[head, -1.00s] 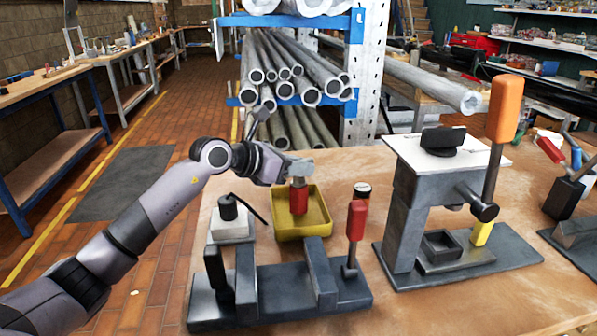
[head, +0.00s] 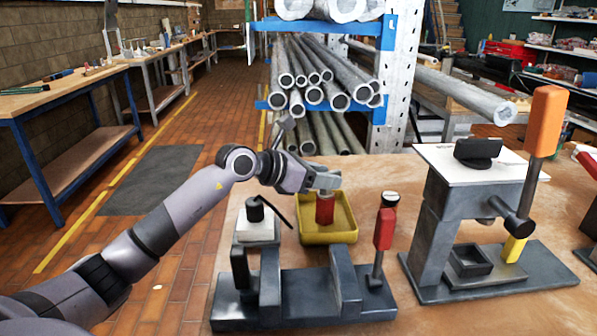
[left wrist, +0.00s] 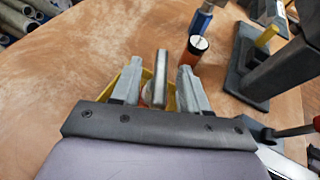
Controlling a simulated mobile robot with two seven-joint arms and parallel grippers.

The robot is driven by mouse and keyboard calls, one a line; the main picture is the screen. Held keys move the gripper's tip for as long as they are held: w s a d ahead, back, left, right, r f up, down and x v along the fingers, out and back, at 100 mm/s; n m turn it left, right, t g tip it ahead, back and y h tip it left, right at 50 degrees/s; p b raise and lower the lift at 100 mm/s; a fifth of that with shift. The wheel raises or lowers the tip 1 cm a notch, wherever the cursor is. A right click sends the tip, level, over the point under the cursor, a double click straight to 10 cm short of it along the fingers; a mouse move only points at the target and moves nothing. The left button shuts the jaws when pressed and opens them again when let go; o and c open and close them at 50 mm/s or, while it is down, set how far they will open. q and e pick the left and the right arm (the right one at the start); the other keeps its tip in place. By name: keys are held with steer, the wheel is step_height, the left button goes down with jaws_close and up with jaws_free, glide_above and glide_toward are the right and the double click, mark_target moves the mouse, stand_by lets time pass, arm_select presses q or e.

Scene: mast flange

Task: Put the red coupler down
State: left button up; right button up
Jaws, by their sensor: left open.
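The red coupler (head: 325,210) stands upright in the yellow tray (head: 330,238) on the workbench. Whether a finger still touches the coupler cannot be told. My right gripper is not in view.
A dark clamp fixture (head: 300,295) with a red handle (head: 384,230) stands in front of the tray. A white block with a black knob (head: 257,228) is left of it. A press (head: 435,225) with an orange handle (head: 541,120) stands right. Some bench behind the press is clear.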

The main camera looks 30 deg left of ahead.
arm_select(q)
steer(key=b+v, duration=0.1)
steer(key=v, duration=1)
steer(key=shift+f, duration=0.1)
